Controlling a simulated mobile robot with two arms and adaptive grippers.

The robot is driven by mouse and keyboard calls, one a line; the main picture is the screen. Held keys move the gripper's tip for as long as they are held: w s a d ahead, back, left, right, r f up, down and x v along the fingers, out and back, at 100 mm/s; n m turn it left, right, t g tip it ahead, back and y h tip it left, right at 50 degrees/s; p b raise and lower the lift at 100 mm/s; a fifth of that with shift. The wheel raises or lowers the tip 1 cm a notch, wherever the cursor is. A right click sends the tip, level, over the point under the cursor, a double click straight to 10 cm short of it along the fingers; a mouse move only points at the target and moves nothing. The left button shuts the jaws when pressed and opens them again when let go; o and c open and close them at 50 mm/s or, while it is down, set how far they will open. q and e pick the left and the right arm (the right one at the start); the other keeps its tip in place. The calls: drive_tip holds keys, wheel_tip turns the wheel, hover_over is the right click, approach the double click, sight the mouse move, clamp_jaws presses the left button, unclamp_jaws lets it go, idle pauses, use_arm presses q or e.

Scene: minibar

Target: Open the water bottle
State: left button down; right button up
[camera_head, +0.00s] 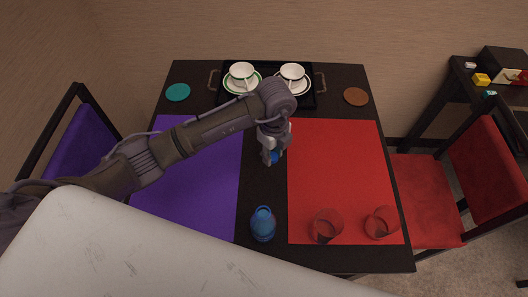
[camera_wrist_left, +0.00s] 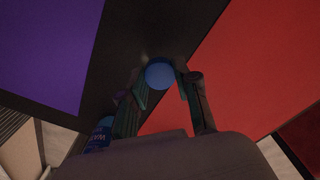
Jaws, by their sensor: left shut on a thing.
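The blue water bottle (camera_head: 263,225) stands upright on the bare black strip near the table's front edge, between the purple and red mats. It shows partly at the lower left of the left wrist view (camera_wrist_left: 101,136), with lettering on its label. My left gripper (camera_head: 273,156) is above the strip, farther back than the bottle and apart from it. It is shut on a round blue bottle cap (camera_wrist_left: 160,75), seen between its fingertips in the left wrist view. The cap is partly hidden by the fingers in the head view. My right gripper is not in view.
Two upturned-looking clear glasses (camera_head: 325,226) stand on the red mat (camera_head: 335,165), right of the bottle. A black tray (camera_head: 310,101) with two cups on saucers is at the back. Teal (camera_head: 178,92) and brown (camera_head: 355,96) coasters flank it. The purple mat (camera_head: 205,195) looks clear.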

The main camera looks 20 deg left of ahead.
use_arm(q)
drive_tip(key=a, duration=0.1)
drive_tip(key=w+a+f, duration=0.1)
drive_tip(key=a+f, duration=0.1)
drive_tip(key=shift+w, duration=0.35)
drive_tip(key=shift+f+p, duration=0.5)
drive_tip(key=shift+f, duration=1.55)
drive_tip(key=shift+f, duration=0.1)
drive_tip(key=shift+f, duration=0.15)
drive_tip(key=c, duration=0.8)
unclamp_jaws()
drive_tip(key=shift+c, duration=0.2)
wheel_tip(320, 180, up, 13)
drive_tip(key=shift+f+b, duration=0.2)
drive_tip(key=shift+b, duration=0.25)
